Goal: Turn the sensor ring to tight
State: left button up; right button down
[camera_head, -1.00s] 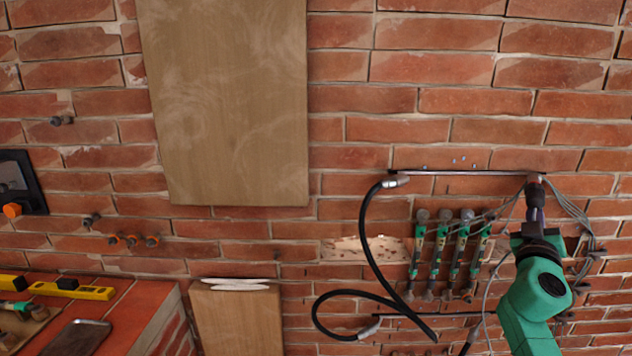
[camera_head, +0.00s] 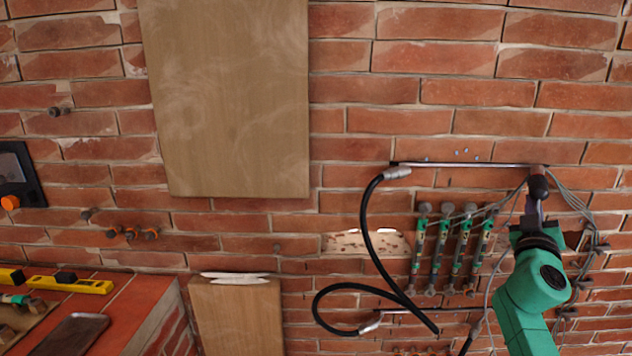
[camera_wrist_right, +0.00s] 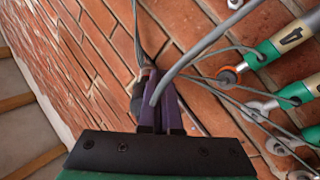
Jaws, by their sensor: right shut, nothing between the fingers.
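A thin dark rod (camera_head: 465,165) runs level along the wall, with a hose fitting (camera_head: 397,173) at its left end. A small dark fitting (camera_head: 538,187) hangs at its right end; I cannot tell whether it is the sensor ring, or read any tight mark. My right gripper (camera_head: 535,203) is just below this fitting, its fingers pointing up. In the right wrist view the purple fingers (camera_wrist_right: 160,112) are together and empty. Their tips are close to a dark fitting (camera_wrist_right: 136,92) with grey cables; contact is unclear. My left gripper is out of view.
Several green-labelled cylinders (camera_head: 438,248) hang left of my right arm. A grey cable (camera_wrist_right: 205,45) crosses close before the fingers. A black hose (camera_head: 365,225) loops on the wall. A wooden board (camera_head: 230,100) and a red ledge (camera_head: 130,310) are at left.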

aim_at(546, 188)
jog(key=v, duration=0.6)
jog(key=shift+d, duration=0.1)
jog(key=n+p, duration=0.2)
jog(key=n, duration=0.4)
jog(key=s+r+n+p, duration=0.1)
jog(key=n+p, duration=0.1)
jog(key=n, duration=0.4)
jog(key=r+n+p, duration=0.1)
jog(key=n+p, duration=0.1)
jog(key=n, duration=0.4)
jog(key=shift+s+a+r+n+y, duration=0.15)
jog(key=shift+a+r+n+y, duration=0.05)
jog(key=shift+a+n+y, duration=0.1)
jog(key=shift+w+d+r+n+p, duration=0.2)
jog(key=shift+w+d+r+n, duration=0.45)
jog(key=shift+r+n, duration=0.25)
jog(key=shift+w+d+r+n+p, duration=0.2)
jog(key=shift+w+d+r+n, duration=0.25)
jog(key=shift+w+r+n, duration=0.4)
jog(key=shift+w+d+r+n+p, duration=0.2)
jog(key=shift+w+d+r+n, duration=0.4)
jog(key=shift+r+n, duration=0.35)
